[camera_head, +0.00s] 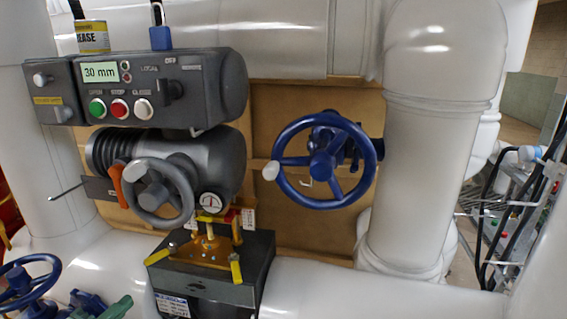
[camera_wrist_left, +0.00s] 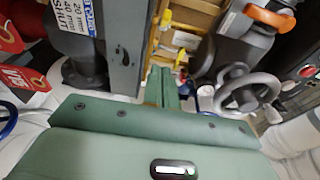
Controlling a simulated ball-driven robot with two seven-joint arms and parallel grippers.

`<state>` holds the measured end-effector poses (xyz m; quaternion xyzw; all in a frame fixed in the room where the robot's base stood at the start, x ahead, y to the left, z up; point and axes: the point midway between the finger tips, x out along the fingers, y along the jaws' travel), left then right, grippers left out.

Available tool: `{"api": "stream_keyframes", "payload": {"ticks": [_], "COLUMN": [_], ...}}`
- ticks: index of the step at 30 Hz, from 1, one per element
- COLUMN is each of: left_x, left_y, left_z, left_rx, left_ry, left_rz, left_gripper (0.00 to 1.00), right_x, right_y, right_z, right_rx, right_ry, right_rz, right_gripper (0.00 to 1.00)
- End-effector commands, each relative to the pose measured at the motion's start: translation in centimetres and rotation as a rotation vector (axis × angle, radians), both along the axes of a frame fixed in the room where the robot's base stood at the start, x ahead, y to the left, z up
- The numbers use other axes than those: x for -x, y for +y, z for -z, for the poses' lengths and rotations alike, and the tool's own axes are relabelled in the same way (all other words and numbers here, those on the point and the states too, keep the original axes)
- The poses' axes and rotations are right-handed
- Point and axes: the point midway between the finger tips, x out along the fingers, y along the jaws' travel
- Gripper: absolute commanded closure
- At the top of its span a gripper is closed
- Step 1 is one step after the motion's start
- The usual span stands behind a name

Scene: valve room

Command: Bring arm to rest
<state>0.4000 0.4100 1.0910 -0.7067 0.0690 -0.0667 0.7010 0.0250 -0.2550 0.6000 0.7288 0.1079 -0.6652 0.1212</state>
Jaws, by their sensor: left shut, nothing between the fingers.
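My left gripper (camera_head: 118,305) shows only in part at the bottom left edge of the head view, as a green shape beside a blue handwheel. In the left wrist view its green fingers (camera_wrist_left: 162,86) are together with nothing between them. They point toward the wooden backing and the yellow parts, and no contact is visible. My right gripper is in neither view.
A grey actuator with a handwheel (camera_head: 158,192) stands below a control box (camera_head: 160,85) reading 30 mm. A blue handwheel (camera_head: 323,162) is right of it. A dark box (camera_head: 225,282) sits below. White pipes (camera_head: 430,140) border the right.

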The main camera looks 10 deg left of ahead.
Motion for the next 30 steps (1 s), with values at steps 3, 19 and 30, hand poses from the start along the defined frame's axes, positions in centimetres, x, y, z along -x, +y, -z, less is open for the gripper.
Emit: {"api": "stream_keyframes", "payload": {"ticks": [3,19,30], "left_x": [0.2,9.6,13.3], "left_y": [-0.8,-8.4,-12.5], "left_z": [0.7,6.8,13.0], "left_rx": [0.062,0.467,0.514], "left_ry": [0.028,0.579,0.857], "left_rz": [-0.102,-0.773,-0.858], "left_gripper": [1.00,1.00,1.00], "right_x": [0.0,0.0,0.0], "right_y": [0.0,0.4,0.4], "right_z": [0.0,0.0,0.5], "right_rx": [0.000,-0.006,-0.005], "right_ry": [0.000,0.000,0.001], "right_rz": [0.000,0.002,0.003], "right_gripper": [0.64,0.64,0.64]}}
